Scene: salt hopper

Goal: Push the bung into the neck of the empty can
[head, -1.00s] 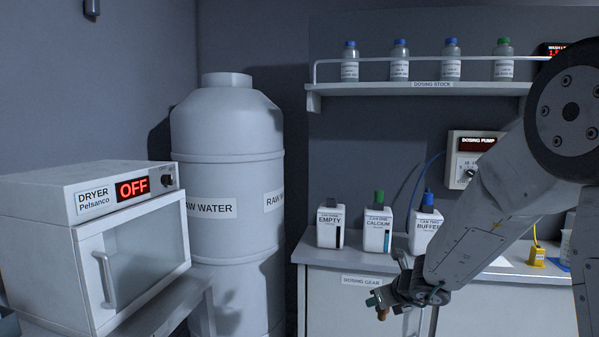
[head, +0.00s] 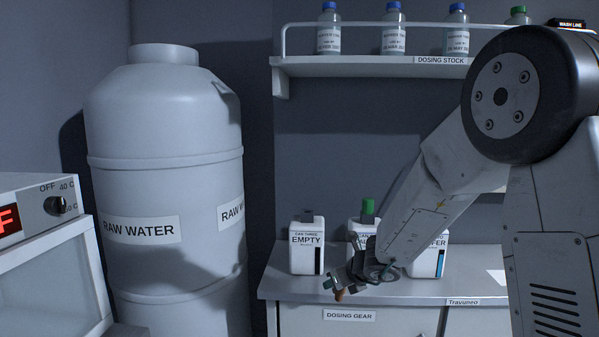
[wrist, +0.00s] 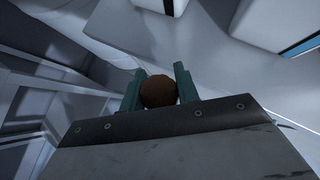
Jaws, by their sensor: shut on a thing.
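The empty can (head: 306,255) is a white can labelled EMPTY, upright at the left end of the dosing gear counter, with a dark neck on top. My gripper (head: 335,286) is in front of the counter's front edge, below and to the right of the empty can and apart from it. It is shut on the brown bung (head: 339,295), whose lower end shows below the fingers. In the wrist view, the round brown bung (wrist: 158,91) sits between the two green fingers.
The calcium can with a green cap (head: 368,207) and the buffer can (head: 428,262) stand right of the empty can, partly hidden by my arm. A shelf (head: 350,66) with several bottles hangs above. The raw water tank (head: 165,180) and dryer (head: 50,265) are at left.

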